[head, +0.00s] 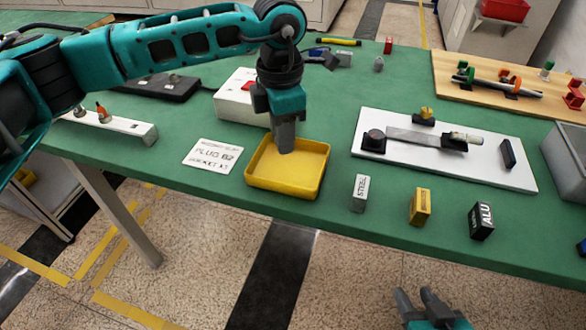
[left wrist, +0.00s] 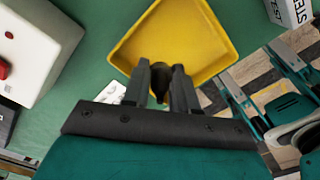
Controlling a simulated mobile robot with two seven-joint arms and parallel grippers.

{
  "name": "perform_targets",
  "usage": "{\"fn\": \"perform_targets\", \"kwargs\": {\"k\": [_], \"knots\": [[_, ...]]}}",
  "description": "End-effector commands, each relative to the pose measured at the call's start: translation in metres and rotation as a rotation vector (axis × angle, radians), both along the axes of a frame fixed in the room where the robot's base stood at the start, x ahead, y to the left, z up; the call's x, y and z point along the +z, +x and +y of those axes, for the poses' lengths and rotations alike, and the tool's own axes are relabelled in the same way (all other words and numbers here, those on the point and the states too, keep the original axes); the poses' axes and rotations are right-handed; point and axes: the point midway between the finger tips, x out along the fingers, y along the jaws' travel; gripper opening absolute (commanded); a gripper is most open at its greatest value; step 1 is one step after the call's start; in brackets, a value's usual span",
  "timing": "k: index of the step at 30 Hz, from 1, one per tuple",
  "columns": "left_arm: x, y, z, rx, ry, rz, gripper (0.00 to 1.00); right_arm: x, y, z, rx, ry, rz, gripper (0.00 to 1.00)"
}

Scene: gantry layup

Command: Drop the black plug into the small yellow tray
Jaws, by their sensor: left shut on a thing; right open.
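The small yellow tray (head: 290,188) lies on the green table near its front edge, and it also shows in the left wrist view (left wrist: 205,40). My left gripper (head: 285,148) points down over the tray's back left part. In the left wrist view its fingers (left wrist: 168,88) are shut on a small dark thing, the black plug (left wrist: 160,85), mostly hidden between them. In the head view the plug is hidden by the fingers. My right gripper (head: 425,302) is open and empty, low in front of the table, clear of it.
A white card (head: 213,156) lies left of the tray, and a white box with a red button (head: 238,97) stands behind it. Blocks marked STEEL (head: 359,193) and ALU (head: 482,221) and a yellow block (head: 420,206) stand to the right. A white board (head: 485,170) holds parts behind them.

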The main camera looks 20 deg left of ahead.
Motion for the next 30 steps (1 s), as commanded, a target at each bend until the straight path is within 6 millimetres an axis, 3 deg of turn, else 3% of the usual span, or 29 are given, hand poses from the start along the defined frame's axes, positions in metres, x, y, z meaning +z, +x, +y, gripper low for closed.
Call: {"fn": "perform_targets", "kwargs": {"k": [1, 6, 15, 16, 25, 30], "knots": [[-0.011, 0.0, 0.0, 0.0, 0.002, 0.001, 0.0, -0.008, 0.0, 0.0, 0.0, 0.0, 0.0, 0.43], [-0.026, 0.0, 0.001, 0.0, 0.001, 0.0, 0.0, -0.017, 0.0, 0.0, 0.0, 0.002, -0.001, 0.43], [-0.028, 0.0, 0.0, -0.001, 0.001, -0.001, 0.0, -0.017, -0.001, 0.002, -0.003, 0.006, 0.001, 0.43], [-0.028, 0.0, 0.0, -0.001, 0.001, -0.001, 0.28, -0.017, -0.001, 0.002, -0.003, 0.006, 0.001, 0.43], [-0.028, 0.0, 0.0, -0.001, 0.0, 0.0, 0.57, -0.017, -0.001, 0.002, -0.004, 0.007, 0.001, 0.43], [-0.028, 0.0, 0.0, -0.001, 0.001, 0.001, 0.57, -0.017, -0.001, 0.002, -0.003, 0.006, 0.001, 0.43]]}}
